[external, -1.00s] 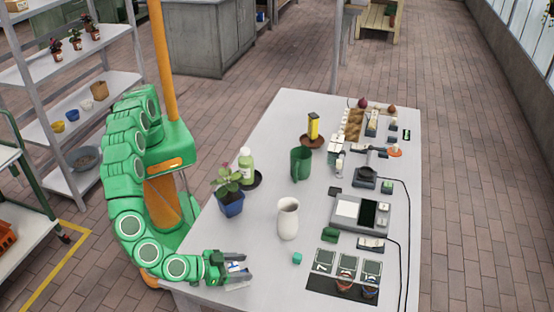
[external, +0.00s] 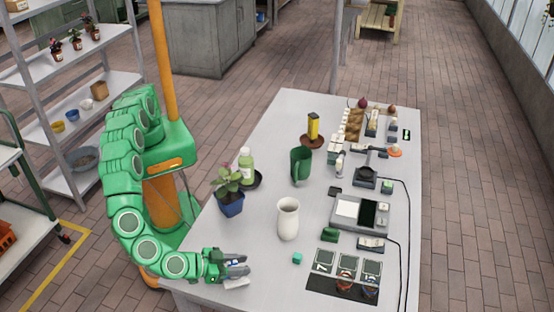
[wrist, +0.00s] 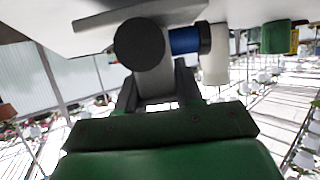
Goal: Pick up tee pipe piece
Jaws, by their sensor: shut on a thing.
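My gripper (external: 240,265) is at the near left corner of the white table, low over its surface. In the wrist view, the stem sits between the dark fingers of my gripper (wrist: 155,92). In the external view, the fingers hide most of the piece. I cannot tell whether it touches the table. A small pale flat thing (external: 236,283) lies just below the fingers.
A black mat with cards (external: 320,286) is farther right.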

